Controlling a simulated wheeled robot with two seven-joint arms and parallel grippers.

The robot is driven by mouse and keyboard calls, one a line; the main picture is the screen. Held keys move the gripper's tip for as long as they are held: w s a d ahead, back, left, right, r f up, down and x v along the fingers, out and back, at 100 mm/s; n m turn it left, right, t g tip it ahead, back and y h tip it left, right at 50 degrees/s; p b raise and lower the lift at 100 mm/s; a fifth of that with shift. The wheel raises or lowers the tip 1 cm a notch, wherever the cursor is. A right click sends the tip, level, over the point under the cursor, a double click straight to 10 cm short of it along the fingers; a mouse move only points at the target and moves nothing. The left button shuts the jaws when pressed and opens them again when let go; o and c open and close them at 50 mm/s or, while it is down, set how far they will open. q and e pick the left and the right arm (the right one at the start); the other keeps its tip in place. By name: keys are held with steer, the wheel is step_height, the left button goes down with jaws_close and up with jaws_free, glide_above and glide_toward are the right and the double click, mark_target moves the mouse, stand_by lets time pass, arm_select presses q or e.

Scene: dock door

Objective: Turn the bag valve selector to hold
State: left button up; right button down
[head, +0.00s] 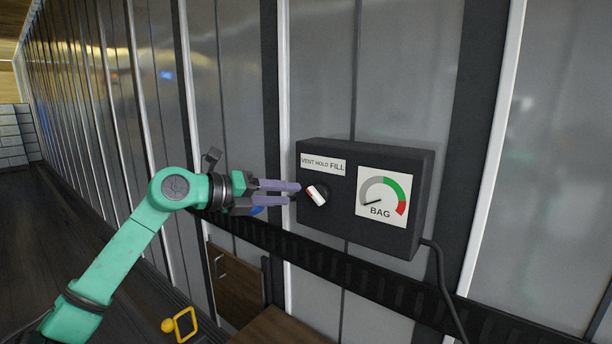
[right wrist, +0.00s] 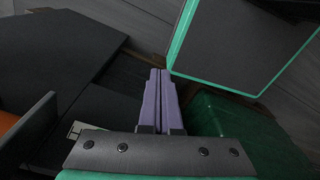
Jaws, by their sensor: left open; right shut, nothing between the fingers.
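The bag valve selector (head: 317,194) is a dark round knob with a white bar and a red mark, on the front of a black control box (head: 338,226). Its bar is tilted, upper left to lower right. A label (head: 323,165) above it reads VENT HOLD FILL. A round gauge (head: 382,199) marked BAG sits to its right, its needle pointing lower left in the grey part. My left gripper (head: 294,191) is open, its purple fingers pointing at the knob from the left; I cannot tell whether they touch it. My right gripper (right wrist: 160,75) is shut and empty, away from the box.
The box is mounted on a ribbed grey metal wall (head: 400,70). A black cable (head: 443,285) hangs from its right side. Below are a dark rail (head: 350,299), a wooden panel (head: 235,285) and a yellow ring-like object (head: 184,323) on the lower left.

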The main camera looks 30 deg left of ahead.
mark_target(313, 195)
arm_select(q)
steer(key=p+x, duration=0.1)
steer(key=x, duration=0.2)
steer(key=p+x, duration=0.1)
steer(key=x, duration=0.2)
steer(key=shift+r, duration=0.25)
steer(key=shift+w+d+f, duration=0.1)
steer(key=shift+f, duration=0.2)
arm_select(e)
steer(key=r, duration=0.1)
steer(key=w+r, duration=0.1)
steer(key=r, duration=0.2)
steer(key=shift+w+d, duration=0.3)
steer(key=shift+w, duration=0.1)
arm_select(q)
jaws_close()
arm_select(e)
steer(key=shift+s+d, duration=0.1)
steer(key=shift+d, duration=0.1)
